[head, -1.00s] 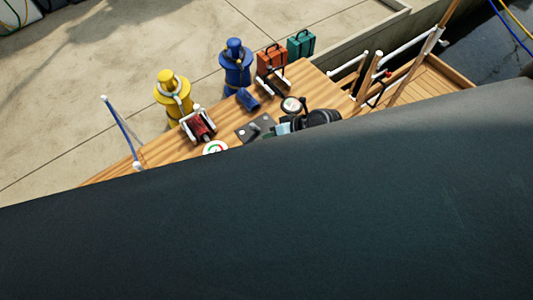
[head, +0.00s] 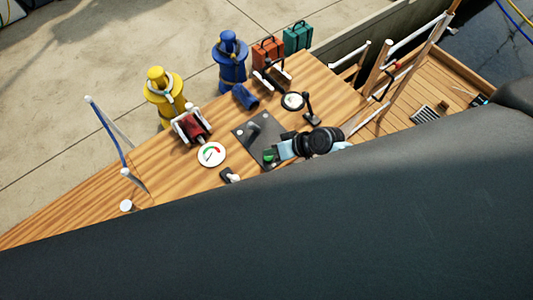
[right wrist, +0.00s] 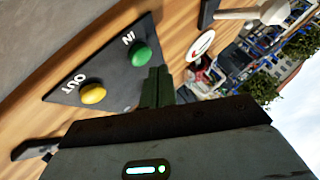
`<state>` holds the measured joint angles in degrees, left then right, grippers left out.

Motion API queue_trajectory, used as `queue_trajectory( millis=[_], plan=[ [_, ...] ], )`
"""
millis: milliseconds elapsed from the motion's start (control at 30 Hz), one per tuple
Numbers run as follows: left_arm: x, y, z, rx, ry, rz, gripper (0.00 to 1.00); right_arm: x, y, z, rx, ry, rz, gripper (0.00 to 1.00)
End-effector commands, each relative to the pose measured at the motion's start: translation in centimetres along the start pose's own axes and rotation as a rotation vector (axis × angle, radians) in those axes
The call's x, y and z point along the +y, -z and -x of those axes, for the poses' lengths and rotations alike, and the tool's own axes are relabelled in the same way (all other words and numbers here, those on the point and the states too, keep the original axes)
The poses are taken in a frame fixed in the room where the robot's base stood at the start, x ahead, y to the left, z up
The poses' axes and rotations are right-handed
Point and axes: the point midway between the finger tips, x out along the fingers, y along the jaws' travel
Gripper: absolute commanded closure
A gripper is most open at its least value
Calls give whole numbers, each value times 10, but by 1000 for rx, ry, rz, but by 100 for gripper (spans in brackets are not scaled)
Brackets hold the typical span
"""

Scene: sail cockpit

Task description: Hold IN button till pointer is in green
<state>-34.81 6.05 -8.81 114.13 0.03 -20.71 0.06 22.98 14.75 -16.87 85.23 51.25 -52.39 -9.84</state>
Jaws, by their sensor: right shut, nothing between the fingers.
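The grey panel carries a green IN button (right wrist: 138,53) and a yellow OUT button (right wrist: 93,94) in the right wrist view. My right gripper (right wrist: 158,72) is shut and empty. Its fingertips are close beside the IN button in that view; I cannot tell whether they touch it. In the head view, the right gripper (head: 281,152) is over the near right part of the panel (head: 240,131). The round white gauge (head: 211,154) lies left of the panel, with green and red marks; its pointer is too small to read surely. My left gripper is not in view.
A red winch (head: 191,126), a blue cylinder (head: 246,97) and a small cleat (head: 229,175) stand around the panel on the wooden deck. Yellow (head: 164,95) and blue (head: 230,62) bollards stand beyond.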

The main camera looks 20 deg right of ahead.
Motion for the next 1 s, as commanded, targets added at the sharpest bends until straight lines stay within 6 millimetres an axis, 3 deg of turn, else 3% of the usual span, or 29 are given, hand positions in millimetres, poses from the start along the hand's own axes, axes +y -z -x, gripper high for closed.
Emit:
queue_trajectory(
  millis=[1000],
  plan=[
    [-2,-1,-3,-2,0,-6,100,2,-1,-2,3,0,2,100]
  ],
)
